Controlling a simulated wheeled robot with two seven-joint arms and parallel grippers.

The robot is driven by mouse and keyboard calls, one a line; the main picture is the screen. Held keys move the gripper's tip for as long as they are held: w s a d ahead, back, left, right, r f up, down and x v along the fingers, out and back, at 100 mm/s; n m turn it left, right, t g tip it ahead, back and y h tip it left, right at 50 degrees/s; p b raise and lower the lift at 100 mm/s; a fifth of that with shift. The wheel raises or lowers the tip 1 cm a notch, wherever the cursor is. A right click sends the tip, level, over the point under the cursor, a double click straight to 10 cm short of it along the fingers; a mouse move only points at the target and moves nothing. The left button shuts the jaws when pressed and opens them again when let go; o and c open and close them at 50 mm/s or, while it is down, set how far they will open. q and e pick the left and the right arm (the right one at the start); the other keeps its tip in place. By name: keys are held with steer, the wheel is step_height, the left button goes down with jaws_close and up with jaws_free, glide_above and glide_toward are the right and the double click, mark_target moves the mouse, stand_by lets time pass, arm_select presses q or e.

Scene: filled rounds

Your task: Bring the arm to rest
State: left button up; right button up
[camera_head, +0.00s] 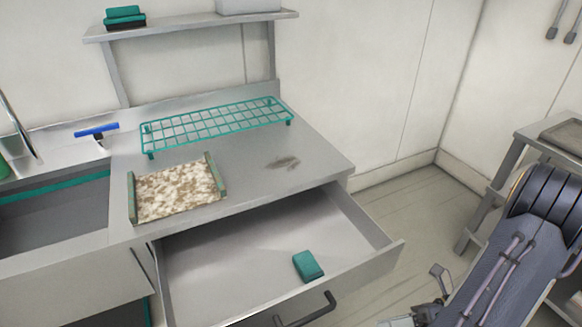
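My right arm (508,262) comes in from the right edge and slopes down to the bottom of the head view. My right gripper (424,302) is at its lower end, partly cut off by the bottom edge, over the floor to the right of the open drawer. Nothing can be seen held in it, and its opening is not clear. My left arm and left gripper are not in view.
The drawer (225,262) is pulled out, with a teal block (308,266) inside. On the counter (262,178) are a teal wire rack (215,124) and a speckled board (176,192). A sink (55,215) is left; a grey stand (525,150) is right.

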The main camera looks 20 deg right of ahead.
steer(key=w+a+r+n+h, duration=0.1)
steer(key=a+r+n+h, duration=0.4)
steer(key=n, duration=1.1)
steer(key=w+a+r+n+h, duration=0.1)
steer(key=a+r+n+h, duration=0.4)
steer(key=n, duration=1.2)
step_height(320, 180, up, 4)
steer(key=shift+w+a+f+t, duration=0.1)
steer(key=shift+w+a+t, duration=0.15)
steer(key=shift+a+t, duration=0.25)
